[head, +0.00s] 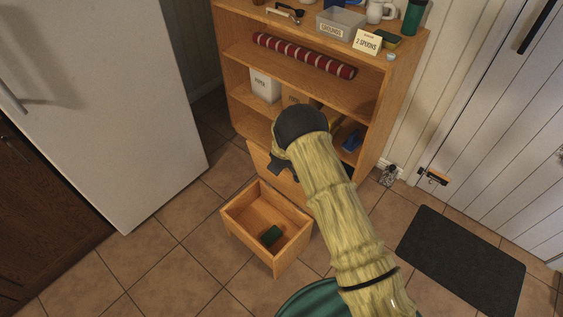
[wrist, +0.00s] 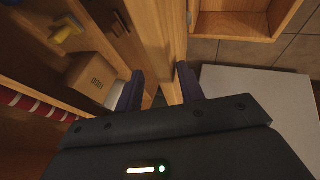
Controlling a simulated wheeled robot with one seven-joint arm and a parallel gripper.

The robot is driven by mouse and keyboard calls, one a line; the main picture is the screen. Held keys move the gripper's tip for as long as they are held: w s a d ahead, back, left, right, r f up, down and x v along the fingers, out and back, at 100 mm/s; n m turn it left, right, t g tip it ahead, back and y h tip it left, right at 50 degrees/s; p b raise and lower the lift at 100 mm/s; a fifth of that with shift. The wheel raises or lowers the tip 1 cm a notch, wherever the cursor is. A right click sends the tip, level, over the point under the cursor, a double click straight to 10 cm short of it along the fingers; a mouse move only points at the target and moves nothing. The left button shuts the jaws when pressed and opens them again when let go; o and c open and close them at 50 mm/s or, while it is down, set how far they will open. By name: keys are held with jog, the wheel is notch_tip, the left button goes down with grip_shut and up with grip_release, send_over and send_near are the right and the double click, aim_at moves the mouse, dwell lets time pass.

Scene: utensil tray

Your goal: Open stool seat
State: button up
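The stool is a wooden box (head: 235,228) on the tiled floor with its top open. A small dark green item lies inside it. A wooden panel (head: 257,157), which looks like the raised seat, stands upright between the box and the shelf. My gripper (head: 281,168) is at this panel, partly hidden by my arm. In the wrist view my gripper's fingers (wrist: 158,88) are apart, with the panel's edge (wrist: 172,35) running down between or just beyond them. I cannot tell whether they touch it. The box's corner (wrist: 232,22) shows at upper right.
A wooden shelf (head: 232,62) stands close behind the panel, with boxes and a red striped roll (head: 300,57). A white cabinet (head: 110,90) is at left. A dark mat (head: 462,262) lies at right before the white door. Floor left of the box is clear.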

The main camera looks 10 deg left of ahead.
jog(key=p+v, duration=0.2)
jog(key=v, duration=1.5)
jog(key=shift+s+r, duration=0.1)
jog(key=shift+s, duration=0.05)
jog(key=s+d+r+m+g, duration=0.1)
jog(key=s+d+r+m, duration=0.2)
jog(key=d+r, duration=0.3)
jog(key=s+d+r+m+g, duration=0.1)
jog(key=s+d+r+m, duration=0.25)
jog(key=d, duration=0.45)
jog(key=s+d+r+m+g+h, duration=0.1)
jog(key=s+d+r+m, duration=0.25)
jog(key=s+d, duration=0.35)
jog(key=s+d+r+m+g, duration=0.15)
jog(key=s+d+r, duration=0.25)
jog(key=s, duration=0.4)
notch_tip(320, 180, up, 19)
jog(key=p, duration=1.9)
jog(key=shift+m+t+p, duration=0.3)
jog(key=shift+m+t, duration=0.05)
jog(key=shift+t, duration=0.1)
jog(key=shift+f, duration=0.2)
